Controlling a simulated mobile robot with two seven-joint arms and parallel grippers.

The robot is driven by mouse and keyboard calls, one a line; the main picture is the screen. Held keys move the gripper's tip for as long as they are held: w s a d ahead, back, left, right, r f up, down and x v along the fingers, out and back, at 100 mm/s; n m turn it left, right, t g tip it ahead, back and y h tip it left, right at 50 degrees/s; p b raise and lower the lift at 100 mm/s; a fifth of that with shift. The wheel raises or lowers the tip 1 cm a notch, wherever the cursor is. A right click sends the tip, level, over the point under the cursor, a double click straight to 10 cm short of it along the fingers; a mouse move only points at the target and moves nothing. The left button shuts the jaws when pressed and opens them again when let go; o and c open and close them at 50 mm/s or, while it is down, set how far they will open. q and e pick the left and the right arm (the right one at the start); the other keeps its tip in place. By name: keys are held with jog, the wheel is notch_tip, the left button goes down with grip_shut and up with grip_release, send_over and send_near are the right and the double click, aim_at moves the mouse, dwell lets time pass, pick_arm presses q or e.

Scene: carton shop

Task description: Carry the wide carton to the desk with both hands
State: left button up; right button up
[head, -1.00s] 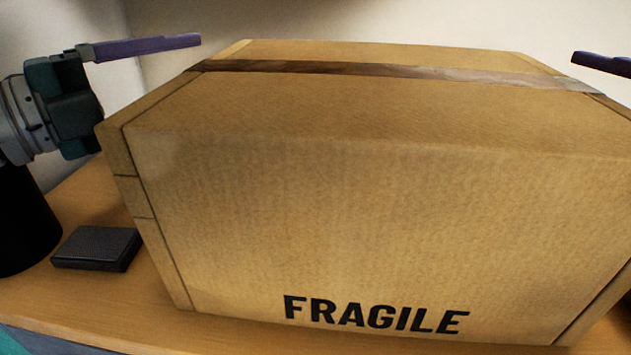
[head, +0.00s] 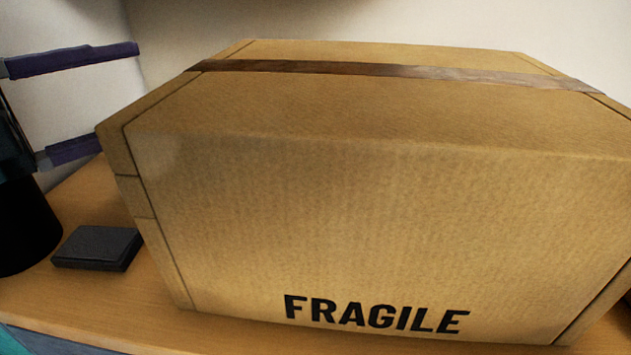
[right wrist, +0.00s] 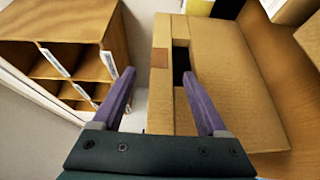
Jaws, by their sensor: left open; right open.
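The wide carton (head: 370,210) is a large brown box marked FRAGILE, with a brown tape strip across its top. It stands on a wooden surface in the head view and fills most of it. My left gripper (head: 119,95) is open and empty, its purple fingers one above the other, left of the carton's left end. In the right wrist view my right gripper (right wrist: 158,78) is open over the carton (right wrist: 240,85). One finger is left of the carton's edge, the other near a dark slot (right wrist: 181,62) in it. Contact cannot be told. The desk cannot be identified.
A small dark flat box (head: 98,248) and a black cylinder (head: 22,225) are on the wooden surface (head: 90,305), left of the carton. In the right wrist view, a wooden pigeonhole unit (right wrist: 112,45) stands left, and part of another box (right wrist: 308,38) shows at upper right.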

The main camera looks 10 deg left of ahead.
jog(key=shift+v, duration=1.8)
